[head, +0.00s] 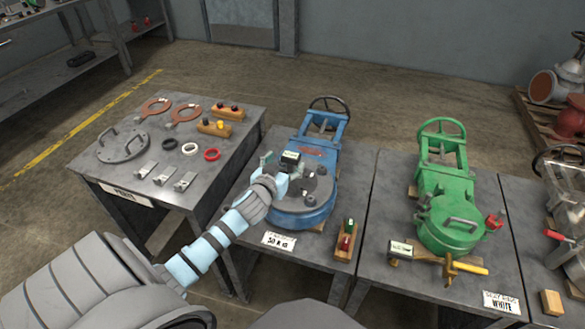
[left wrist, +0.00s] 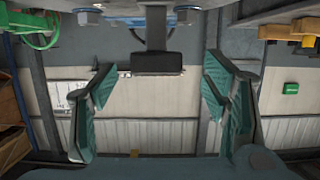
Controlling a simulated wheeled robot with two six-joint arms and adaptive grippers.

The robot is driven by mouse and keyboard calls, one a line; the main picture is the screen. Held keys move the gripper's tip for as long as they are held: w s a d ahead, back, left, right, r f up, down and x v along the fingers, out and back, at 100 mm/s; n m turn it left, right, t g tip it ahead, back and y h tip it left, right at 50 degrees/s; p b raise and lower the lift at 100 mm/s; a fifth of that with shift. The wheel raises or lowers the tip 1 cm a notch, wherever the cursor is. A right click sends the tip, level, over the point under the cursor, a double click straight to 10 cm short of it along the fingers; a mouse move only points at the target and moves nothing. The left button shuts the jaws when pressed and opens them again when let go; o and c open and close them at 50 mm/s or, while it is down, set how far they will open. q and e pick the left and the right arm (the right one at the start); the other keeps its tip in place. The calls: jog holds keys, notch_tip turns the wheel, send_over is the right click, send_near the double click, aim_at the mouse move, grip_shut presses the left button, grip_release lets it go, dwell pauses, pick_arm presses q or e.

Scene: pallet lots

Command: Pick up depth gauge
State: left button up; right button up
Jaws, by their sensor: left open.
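The depth gauge (head: 290,157) shows as a small dark block with a pale display face, on top of the blue valve body (head: 308,200). My left gripper (head: 283,170) is at the valve top, right by the gauge. In the left wrist view a dark block on a stem, which looks like the gauge (left wrist: 157,64), stands between the open, teal-padded fingers of the left gripper (left wrist: 158,78). Gaps show on both sides of it, and neither finger touches it. The gauge's lower part is partly hidden by the gripper in the head view. My right gripper is not in view.
A wooden block with red and green pieces (head: 346,240) stands right of the blue valve. A green valve (head: 448,215) stands on the table to the right. The left table (head: 225,150) holds a round cover (head: 122,146), rings and metal clips.

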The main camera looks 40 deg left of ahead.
aim_at(289, 162)
pick_arm(q)
jog(key=x, duration=0.1)
jog(key=b+x, duration=0.1)
jog(key=x, duration=0.2)
jog(key=shift+w+d+f+b, duration=0.2)
jog(key=shift+f+b, duration=0.15)
jog(key=shift+f, duration=0.05)
jog(key=shift+w+a+f, duration=0.1)
jog(key=shift+w, duration=0.3)
jog(key=shift+s, duration=0.1)
jog(key=c, duration=0.6)
grip_shut()
